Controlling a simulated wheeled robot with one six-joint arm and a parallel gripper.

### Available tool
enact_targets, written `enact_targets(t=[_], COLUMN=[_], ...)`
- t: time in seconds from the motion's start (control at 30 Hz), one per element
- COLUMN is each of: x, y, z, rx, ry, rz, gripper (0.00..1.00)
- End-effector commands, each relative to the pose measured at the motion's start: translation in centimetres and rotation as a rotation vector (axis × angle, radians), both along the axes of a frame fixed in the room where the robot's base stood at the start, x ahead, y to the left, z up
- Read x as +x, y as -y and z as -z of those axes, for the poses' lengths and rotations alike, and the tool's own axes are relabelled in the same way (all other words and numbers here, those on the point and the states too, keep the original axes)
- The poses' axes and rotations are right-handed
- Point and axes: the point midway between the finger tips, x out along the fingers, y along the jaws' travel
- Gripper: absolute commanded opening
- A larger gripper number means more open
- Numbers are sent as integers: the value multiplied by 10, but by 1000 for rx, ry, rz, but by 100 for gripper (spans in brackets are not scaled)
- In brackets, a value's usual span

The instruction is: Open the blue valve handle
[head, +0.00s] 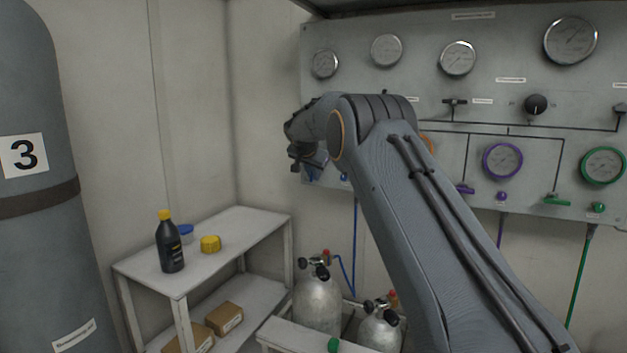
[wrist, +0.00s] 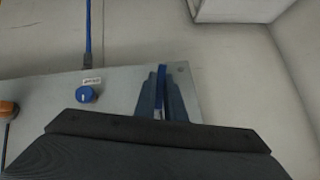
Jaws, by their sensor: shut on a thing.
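The blue valve handle (wrist: 162,78) shows in the wrist view as a narrow upright blue strip near the panel's corner. My gripper (wrist: 160,92) has its two dark fingers on either side of the handle, shut on it. The lower part of the handle is hidden by the gripper body. In the head view my gripper (head: 306,165) is at the panel's lower left edge, and my arm hides most of the area around it.
The grey panel (head: 440,100) carries several gauges and purple and green valves. A blue knob (wrist: 86,94) sits beside the handle, with a blue hose (wrist: 88,35) nearby. A white shelf (head: 255,222) and gas cylinders (head: 317,300) stand below.

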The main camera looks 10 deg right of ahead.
Motion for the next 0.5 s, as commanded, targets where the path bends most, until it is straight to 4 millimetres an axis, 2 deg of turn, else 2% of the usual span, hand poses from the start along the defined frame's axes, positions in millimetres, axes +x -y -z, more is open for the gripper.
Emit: enact_targets(t=[0.5], x=[-1], y=[0], z=[2], rx=[-86], ry=[-68], rz=[1], gripper=[0])
